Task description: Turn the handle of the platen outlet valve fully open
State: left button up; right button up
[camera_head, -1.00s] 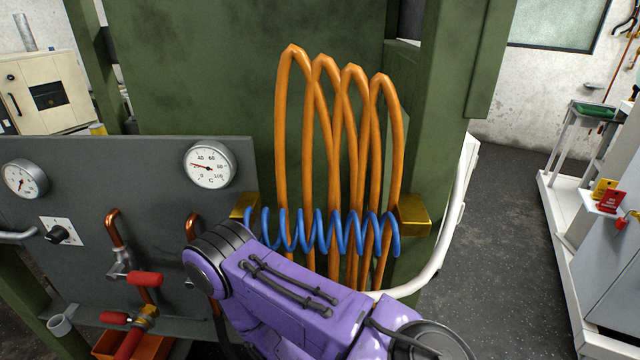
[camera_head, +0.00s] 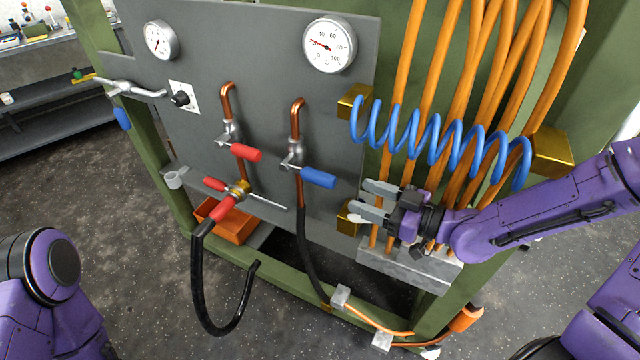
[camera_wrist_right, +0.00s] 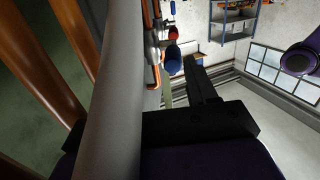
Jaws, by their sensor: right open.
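Two valves with lever handles sit on copper pipes on the grey panel (camera_head: 270,80). One has a red handle (camera_head: 245,152), the other a blue handle (camera_head: 318,178) to its right. I cannot tell from any label which is the platen outlet valve. Both handles point right and somewhat toward the viewer. My right gripper (camera_head: 366,202) is open and empty, a little right of the blue handle and apart from it. In the right wrist view, the blue handle (camera_wrist_right: 172,60) shows beyond the fingers, with a red one (camera_wrist_right: 172,32) farther off. My left gripper is out of view.
Orange hoses (camera_head: 463,80) and a blue coil (camera_head: 440,140) hang close above and behind my right gripper, between brass blocks (camera_head: 552,152). Two gauges (camera_head: 329,45) are on the panel. A red-handled fitting with a black hose (camera_head: 198,285) hangs lower left, over an orange bin (camera_head: 232,225).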

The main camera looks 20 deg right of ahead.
aim_at(305, 172)
jog(key=w+a, duration=0.2)
jog(key=w+a+r+n+y, duration=0.1)
jog(key=w+a, duration=0.1)
jog(key=a, duration=0.1)
jog(key=w+a+r+n, duration=0.1)
jog(key=w+a, duration=0.2)
jog(key=shift+a+y, duration=0.25)
jog(key=shift+y, duration=0.15)
grip_shut()
